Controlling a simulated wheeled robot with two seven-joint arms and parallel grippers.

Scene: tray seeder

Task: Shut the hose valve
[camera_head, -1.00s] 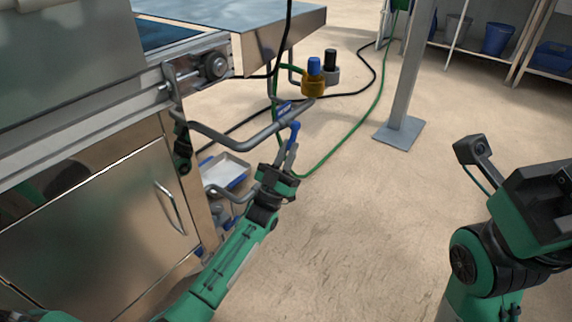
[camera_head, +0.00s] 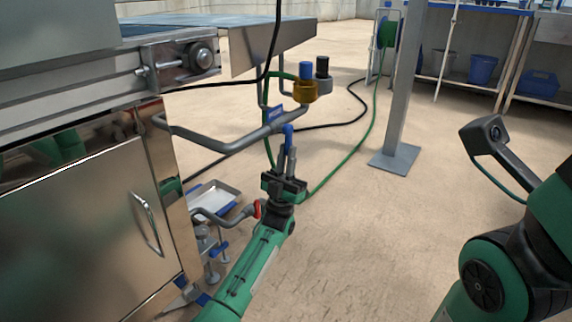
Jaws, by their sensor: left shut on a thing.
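The grey pipe (camera_head: 228,145) reaches out from the steel machine, with a small blue tag near its end. A blue lever handle (camera_head: 288,131), which looks like the hose valve's, hangs below the pipe's end, roughly upright. My left gripper (camera_head: 287,157) comes up from below, its two fingers shut on the lower part of this handle. The fingers hide that part, and the valve body cannot be made out clearly. A green hose (camera_head: 345,160) runs over the floor behind the gripper. Part of my right arm shows at the right; its gripper is out of view.
Yellow (camera_head: 304,91) and grey fittings with blue and black tops stand above the pipe's end. A red knob (camera_head: 257,209) on a lower pipe is close beside my left wrist. A grey post (camera_head: 401,85) stands on a floor plate. The floor right of my left arm is clear.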

